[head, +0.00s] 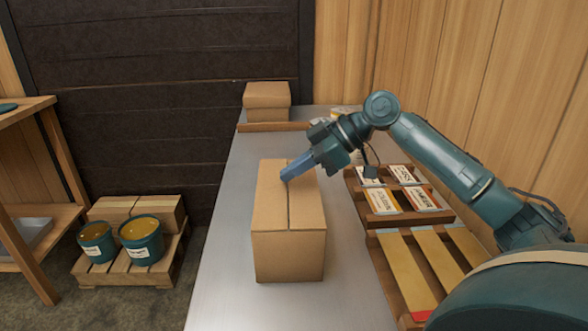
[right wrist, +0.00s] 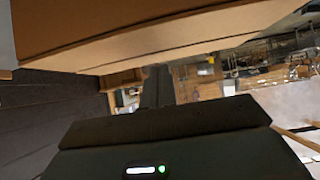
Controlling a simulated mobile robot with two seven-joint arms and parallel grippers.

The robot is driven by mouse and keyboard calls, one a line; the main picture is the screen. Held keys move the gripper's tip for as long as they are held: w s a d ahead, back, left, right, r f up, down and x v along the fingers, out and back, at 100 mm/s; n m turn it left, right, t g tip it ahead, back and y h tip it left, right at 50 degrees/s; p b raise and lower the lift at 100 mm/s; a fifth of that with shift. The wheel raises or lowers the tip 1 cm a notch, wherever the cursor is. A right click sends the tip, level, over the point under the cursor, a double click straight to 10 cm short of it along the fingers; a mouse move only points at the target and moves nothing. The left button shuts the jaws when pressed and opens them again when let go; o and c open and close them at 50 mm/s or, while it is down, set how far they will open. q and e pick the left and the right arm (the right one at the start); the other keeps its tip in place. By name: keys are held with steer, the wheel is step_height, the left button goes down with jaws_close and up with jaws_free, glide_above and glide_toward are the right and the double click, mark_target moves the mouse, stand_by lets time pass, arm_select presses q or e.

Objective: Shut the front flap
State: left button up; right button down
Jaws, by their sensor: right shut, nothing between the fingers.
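A brown cardboard box (head: 300,255) stands on the grey metal table. Its top looks flat and covered, with a seam (head: 289,205) running from back to front. I cannot make out a separate front flap standing up or hanging from the box. My right gripper (head: 287,178) is shut and empty. In the right wrist view, brown cardboard (right wrist: 150,35) fills the upper part, close to the camera. My left gripper is not in view.
The metal table (head: 225,270) has free room left of the box. A smaller box (head: 267,95) stands at the back. Wooden trays (head: 410,219) with labelled packs lie to the right. Pails (head: 142,240) sit on a floor pallet (head: 120,272) at left, beside a wooden shelf (head: 30,108).

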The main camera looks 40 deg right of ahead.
steer(key=shift+r, duration=0.35)
steer(key=shift+s+d, duration=0.1)
steer(key=shift+d, duration=0.1)
arm_select(q)
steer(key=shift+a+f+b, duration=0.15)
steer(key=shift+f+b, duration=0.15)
steer(key=shift+b, duration=0.1)
arm_select(e)
steer(key=v, duration=1.2)
steer(key=shift+s+d+r, duration=0.15)
steer(key=shift+d+r, duration=0.05)
steer(key=shift+r, duration=0.15)
